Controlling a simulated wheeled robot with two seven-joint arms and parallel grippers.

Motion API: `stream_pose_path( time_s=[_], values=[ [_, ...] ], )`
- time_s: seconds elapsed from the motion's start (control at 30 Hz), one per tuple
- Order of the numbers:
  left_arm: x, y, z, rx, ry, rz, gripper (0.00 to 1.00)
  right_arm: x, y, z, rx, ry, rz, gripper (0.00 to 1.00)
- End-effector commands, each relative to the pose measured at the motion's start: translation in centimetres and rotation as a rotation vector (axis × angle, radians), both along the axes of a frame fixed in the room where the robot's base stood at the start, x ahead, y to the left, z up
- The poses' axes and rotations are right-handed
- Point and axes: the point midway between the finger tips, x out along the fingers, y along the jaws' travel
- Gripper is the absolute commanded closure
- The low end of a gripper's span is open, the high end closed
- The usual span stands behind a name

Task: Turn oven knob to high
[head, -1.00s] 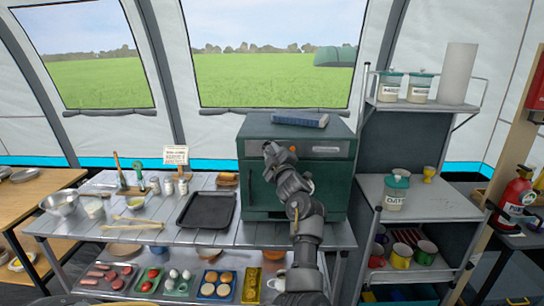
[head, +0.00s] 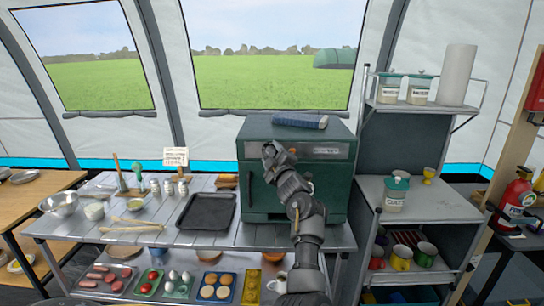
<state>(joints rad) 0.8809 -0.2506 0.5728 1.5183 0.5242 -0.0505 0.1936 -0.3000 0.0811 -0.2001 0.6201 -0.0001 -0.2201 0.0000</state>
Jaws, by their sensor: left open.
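The dark green oven (head: 256,184) stands at the right end of the metal table, with a lighter control strip (head: 326,151) along its upper front. My left gripper (head: 270,150) is in front of the left part of that strip, at the oven's upper front. My forearm and gripper cover part of the strip and the door. The knob is hidden or too small to make out. I cannot tell whether the fingers touch it. The left gripper is open. My right gripper is not in view.
A blue item (head: 300,120) lies on top of the oven. A black tray (head: 207,211) sits on the metal table (head: 165,233) left of the oven. A metal shelf unit (head: 440,203) with jars and mugs stands close on the right.

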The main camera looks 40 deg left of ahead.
Motion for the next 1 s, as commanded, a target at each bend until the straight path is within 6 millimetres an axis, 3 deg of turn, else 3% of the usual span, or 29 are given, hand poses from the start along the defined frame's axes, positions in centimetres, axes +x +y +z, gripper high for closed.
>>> stream_pose_path(
  time_s=[0.37,0.47,0.83,1.0],
  values=[
    [0.0,0.1,0.0,0.073,0.056,0.000,0.45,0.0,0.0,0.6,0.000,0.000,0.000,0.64],
    [-0.1,0.2,0.0,0.197,0.153,0.001,0.45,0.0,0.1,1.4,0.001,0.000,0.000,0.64],
    [-0.5,0.6,0.1,0.956,0.726,0.000,0.45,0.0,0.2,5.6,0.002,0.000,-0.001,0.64],
    [-3.0,-1.6,-2.2,0.980,0.742,-0.003,0.45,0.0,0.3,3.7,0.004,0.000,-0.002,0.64]
  ],
)
